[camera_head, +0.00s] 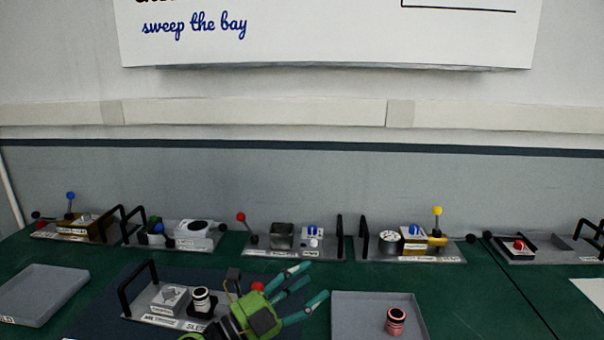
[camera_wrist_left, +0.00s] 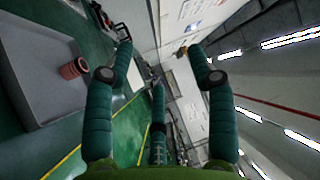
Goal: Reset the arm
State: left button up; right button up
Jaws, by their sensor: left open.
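My left gripper (camera_head: 312,281), with a green palm and teal fingers, is at the lower middle of the head view, over the right end of the near grey module (camera_head: 178,321). Its fingers are spread and hold nothing. In the left wrist view the open fingers (camera_wrist_left: 158,55) surround empty space. The gripper hides the module's right part; a red knob (camera_head: 257,286) shows just behind the palm. A black-and-white cylinder (camera_head: 201,300) stands on this module. My right gripper is not in view.
A grey tray (camera_head: 350,302) holding a red cylinder (camera_head: 396,320) lies right of the gripper. An empty grey tray (camera_head: 45,283) is at the left. Several modules with handles and coloured-knob levers line the back of the green table, including one with a yellow knob (camera_head: 437,210).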

pick_arm(q)
jog(key=s+a+f+n+t+y, duration=0.1)
jog(key=a+f+n+t+y, duration=0.3)
jog(key=a+n+y, duration=0.5)
jog(key=s+a+f+n+t+y, duration=0.2)
jog(key=a+f+n+y, duration=0.35)
jog(key=n, duration=0.45)
jog(key=s+a+f+n+g+y, duration=0.3)
jog(key=s+a+f+n+g, duration=0.15)
jog(key=s+f, duration=0.4)
jog(key=s+a+f+n+g, duration=0.1)
jog(key=s+f+g, duration=0.4)
jog(key=s, duration=0.4)
jog(key=s+f+n+g, duration=0.1)
jog(key=s+f+g, duration=0.45)
jog(key=s, duration=0.45)
notch_tip(320, 180, down, 23)
jog(key=s, duration=0.2)
jog(key=s+a+f+g, duration=0.1)
jog(key=s+a+f, duration=0.1)
jog(key=s+f, duration=1.2)
jog(key=shift+s+a+f+m+g, duration=0.15)
jog(key=shift+s+a+m+g, duration=0.2)
jog(key=shift+s, duration=0.6)
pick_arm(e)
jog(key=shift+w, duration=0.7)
